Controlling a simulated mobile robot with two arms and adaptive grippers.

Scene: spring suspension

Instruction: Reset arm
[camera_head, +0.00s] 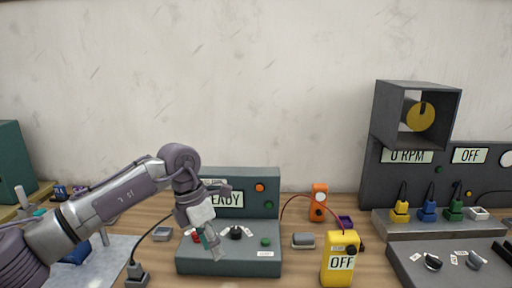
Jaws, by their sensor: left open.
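My left arm comes in from the left, and my left gripper (214,243) points down in front of a grey-green control box (228,262). The gripper is open, with nothing visible between its fingers. Whether the fingers touch the box cannot be told. My right gripper is not in view.
A yellow device (340,260) reading "OFF" stands right of the box, with an orange device (318,203) behind it. A dark panel (377,180) with "0 RPM" and "OFF" displays stands right. A black plug (137,275) lies front left.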

